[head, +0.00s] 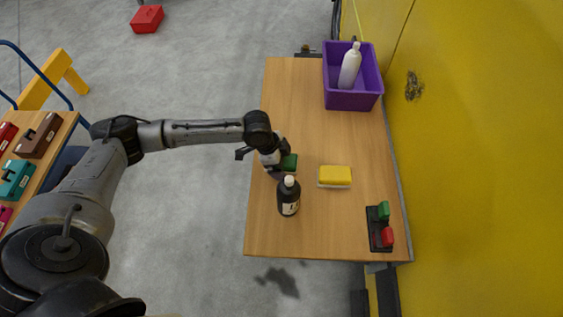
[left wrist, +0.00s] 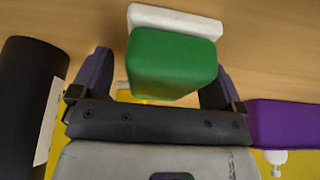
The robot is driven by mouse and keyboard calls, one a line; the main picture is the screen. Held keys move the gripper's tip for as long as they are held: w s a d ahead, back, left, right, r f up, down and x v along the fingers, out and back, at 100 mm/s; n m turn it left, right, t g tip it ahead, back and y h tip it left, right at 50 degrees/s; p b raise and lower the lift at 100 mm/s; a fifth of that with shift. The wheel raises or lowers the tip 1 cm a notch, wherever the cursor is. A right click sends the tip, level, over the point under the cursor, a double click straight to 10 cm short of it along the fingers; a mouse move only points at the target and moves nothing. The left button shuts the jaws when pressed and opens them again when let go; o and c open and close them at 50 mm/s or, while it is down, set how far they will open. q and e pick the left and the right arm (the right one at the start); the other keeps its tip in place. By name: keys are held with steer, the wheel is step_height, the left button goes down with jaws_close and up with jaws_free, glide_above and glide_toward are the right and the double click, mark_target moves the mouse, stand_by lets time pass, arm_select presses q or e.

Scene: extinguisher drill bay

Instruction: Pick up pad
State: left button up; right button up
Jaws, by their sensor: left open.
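A green pad (head: 290,162) with a white layer lies on the wooden table, partly hidden by my left gripper (head: 279,168) in the head view. In the left wrist view the green pad (left wrist: 172,62) stands between the two spread fingers of my left gripper (left wrist: 155,85), which is open. I cannot tell whether the fingers touch it. A yellow pad (head: 335,175) with a white layer lies to the right on the table, apart from the gripper. My right gripper is not in view.
A black bottle (head: 289,198) with a white cap stands close in front of the left gripper. A purple bin (head: 352,101) holding a white bottle (head: 349,66) is at the back right. A black holder (head: 376,222) with green and red pieces sits at the front right.

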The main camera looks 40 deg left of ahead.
arm_select(q)
steer(key=shift+p, duration=0.35)
stand_by(0.4)
steer(key=shift+f, duration=0.1)
steer(key=shift+c, duration=0.5)
steer(key=shift+a, duration=0.1)
steer(key=c, duration=0.9)
